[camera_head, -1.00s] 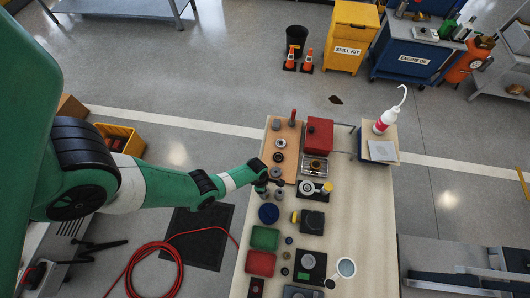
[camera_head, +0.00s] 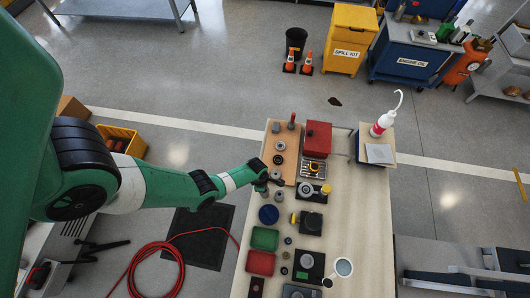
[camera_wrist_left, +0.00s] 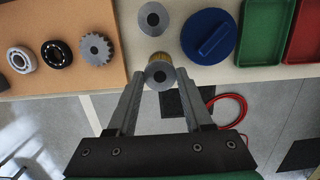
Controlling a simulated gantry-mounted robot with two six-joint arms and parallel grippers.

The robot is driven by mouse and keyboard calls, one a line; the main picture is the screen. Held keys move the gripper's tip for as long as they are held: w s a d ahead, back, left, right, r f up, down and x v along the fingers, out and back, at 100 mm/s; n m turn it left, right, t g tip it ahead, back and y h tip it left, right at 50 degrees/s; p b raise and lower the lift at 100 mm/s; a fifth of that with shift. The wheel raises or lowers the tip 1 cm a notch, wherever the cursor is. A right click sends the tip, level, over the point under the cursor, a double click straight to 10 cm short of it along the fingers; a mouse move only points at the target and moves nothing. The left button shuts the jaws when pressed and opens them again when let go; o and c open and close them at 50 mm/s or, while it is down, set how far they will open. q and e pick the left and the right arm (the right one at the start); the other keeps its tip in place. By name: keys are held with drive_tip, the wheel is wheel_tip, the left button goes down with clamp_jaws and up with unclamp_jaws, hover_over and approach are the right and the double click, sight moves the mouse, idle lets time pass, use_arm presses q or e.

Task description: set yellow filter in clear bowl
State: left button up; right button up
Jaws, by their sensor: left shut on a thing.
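My left gripper (camera_head: 272,182) is over the left edge of the workbench, beside the wooden board. In the left wrist view, the left gripper (camera_wrist_left: 160,80) is shut on a short cylinder with a grey ringed top and a yellow side, which looks like the yellow filter (camera_wrist_left: 160,74). In the head view my gripper mostly hides the filter. A round pale bowl (camera_head: 343,267), seemingly the clear bowl, stands near the right front of the bench, well away from the gripper. My right gripper is not in view.
A wooden board (camera_wrist_left: 90,18) carries gears and rings. Near the gripper are a grey ringed cylinder (camera_wrist_left: 153,18) and a blue round lid (camera_wrist_left: 208,36). Green (camera_head: 264,238) and red (camera_head: 260,262) trays lie towards the front. The bench's right strip (camera_head: 365,220) is mostly clear.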

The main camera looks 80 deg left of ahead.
use_arm(q)
drive_tip(key=shift+r+p, duration=1.2)
drive_tip(key=shift+r, duration=0.3)
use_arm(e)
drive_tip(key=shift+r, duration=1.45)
